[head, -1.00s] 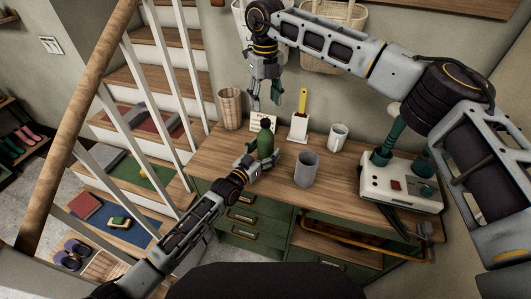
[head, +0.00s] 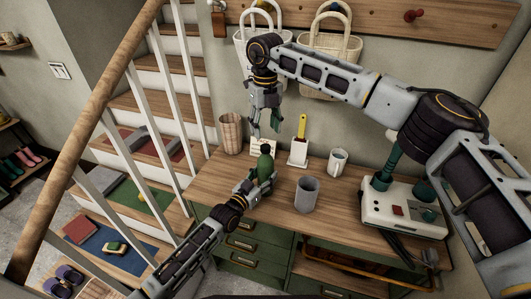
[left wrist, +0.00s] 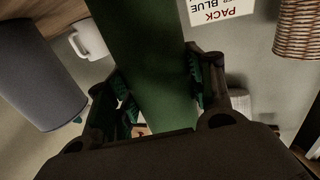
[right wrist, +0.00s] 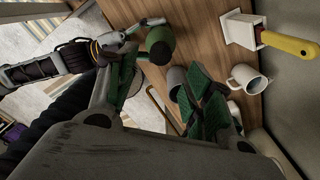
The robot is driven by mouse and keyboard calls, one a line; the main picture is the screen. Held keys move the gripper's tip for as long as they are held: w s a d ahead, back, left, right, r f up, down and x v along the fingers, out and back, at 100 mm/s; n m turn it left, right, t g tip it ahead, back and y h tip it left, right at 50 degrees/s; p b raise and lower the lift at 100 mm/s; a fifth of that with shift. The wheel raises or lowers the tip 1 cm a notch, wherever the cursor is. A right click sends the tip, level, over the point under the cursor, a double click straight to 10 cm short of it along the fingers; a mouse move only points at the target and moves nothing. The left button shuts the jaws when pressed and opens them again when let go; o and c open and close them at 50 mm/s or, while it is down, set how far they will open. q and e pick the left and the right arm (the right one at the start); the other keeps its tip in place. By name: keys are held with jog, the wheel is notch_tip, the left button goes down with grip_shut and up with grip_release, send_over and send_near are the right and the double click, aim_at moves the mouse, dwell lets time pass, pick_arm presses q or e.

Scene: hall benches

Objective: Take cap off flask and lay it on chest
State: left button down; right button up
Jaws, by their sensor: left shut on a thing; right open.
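The green flask (head: 265,167) stands roughly upright at the chest's left end; whether its base touches the top is hidden. My left gripper (head: 259,184) is shut around the flask's body, which also fills the middle of the left wrist view (left wrist: 150,60). My right gripper (head: 265,127) is open and empty, pointing down above the flask, apart from it. The chest has green drawers (head: 244,243) and a wooden top (head: 345,205).
On the top stand a grey cup (head: 307,196), a white mug (head: 338,162), a white holder with a yellow-handled tool (head: 298,152), a wicker basket (head: 231,134) and a white machine (head: 402,207). A small sign is behind the flask. Stair railings rise at left. The top's front middle is clear.

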jog(key=shift+s+a+f, duration=0.1)
jog(key=shift+s+f, duration=0.05)
jog(key=shift+f, duration=0.25)
jog(key=shift+s+a+f, duration=0.15)
jog(key=shift+a, duration=0.35)
jog(key=m, duration=0.2)
jog(key=r+m, duration=0.1)
jog(key=m, duration=0.2)
jog(key=shift+d+y, duration=0.1)
jog(key=shift+y, duration=0.2)
jog(key=m, duration=0.5)
jog(key=shift+w+d+r, duration=0.15)
jog(key=shift+w+r, duration=0.1)
jog(key=shift+w, duration=0.05)
jog(key=m, duration=0.6)
jog(key=shift+d, duration=0.25)
jog(key=m, duration=0.6)
jog(key=shift+d, duration=0.1)
jog(key=shift+m, duration=0.3)
